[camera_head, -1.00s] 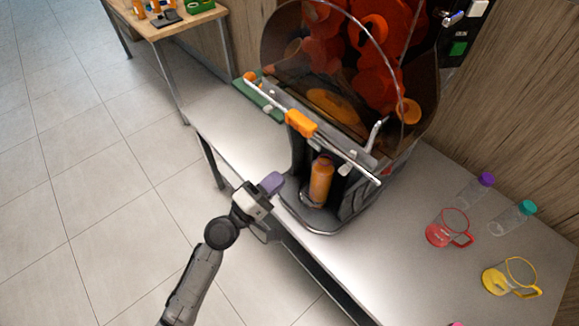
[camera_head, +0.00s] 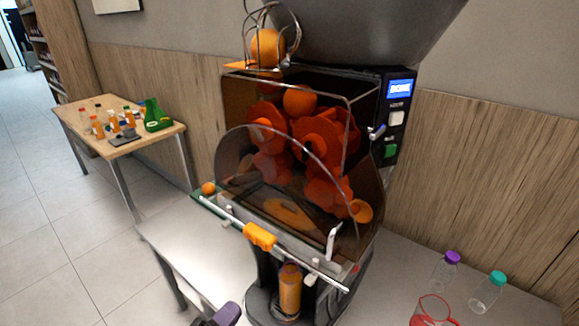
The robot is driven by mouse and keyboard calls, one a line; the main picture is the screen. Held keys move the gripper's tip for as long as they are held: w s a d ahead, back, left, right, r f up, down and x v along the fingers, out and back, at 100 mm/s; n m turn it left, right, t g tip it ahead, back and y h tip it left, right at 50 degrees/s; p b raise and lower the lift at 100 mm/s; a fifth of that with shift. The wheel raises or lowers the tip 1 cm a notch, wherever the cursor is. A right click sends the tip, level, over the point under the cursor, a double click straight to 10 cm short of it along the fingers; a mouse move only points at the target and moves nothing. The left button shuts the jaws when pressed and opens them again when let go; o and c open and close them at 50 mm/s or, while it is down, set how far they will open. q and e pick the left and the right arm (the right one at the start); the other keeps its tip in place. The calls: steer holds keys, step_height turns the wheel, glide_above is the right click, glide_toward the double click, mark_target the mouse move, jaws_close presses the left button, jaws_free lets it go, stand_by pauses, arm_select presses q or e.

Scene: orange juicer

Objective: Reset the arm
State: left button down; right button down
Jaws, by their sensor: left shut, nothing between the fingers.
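My left gripper (camera_head: 222,315) shows only in part at the bottom edge, in front of the table and left of the juicer's base. Its fingers are shut and hold nothing; they are apart from the juicer. The rest of my left arm is below the frame. The orange juicer (camera_head: 300,160) stands on the grey table (camera_head: 190,255), its clear front cover over red-orange drums. A filled orange juice bottle (camera_head: 290,291) stands upright under its spout. My right gripper is not in view.
A clear bottle with a purple cap (camera_head: 446,270), one with a teal cap (camera_head: 487,293) and a red jug (camera_head: 433,313) stand right of the juicer. A wooden side table (camera_head: 120,140) with several small bottles is at the far left. Floor (camera_head: 45,260) at left is clear.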

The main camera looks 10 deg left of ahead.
arm_select(q)
steer(key=s+d+f+m+g+y, duration=0.1)
steer(key=s+f+m+g+y, duration=0.15)
steer(key=f+m+g, duration=0.4)
steer(key=s+d+f+m+g+y, duration=0.15)
steer(key=s+m+g, duration=0.25)
steer(key=m, duration=0.5)
steer(key=s+a+f+n+g+y+p, duration=0.1)
steer(key=s+a+g+y+p, duration=0.2)
steer(key=s, duration=0.8)
steer(key=s+a+f+n+g+y+p, duration=0.1)
steer(key=s+a+f+g+y+p, duration=0.2)
steer(key=s+p, duration=0.5)
step_height(320, 180, up, 38)
steer(key=s+t+p, duration=0.1)
steer(key=s+p, duration=0.1)
steer(key=p, duration=3.2)
steer(key=shift+a, duration=0.45)
steer(key=shift+m+t, duration=0.25)
steer(key=shift+d, duration=0.1)
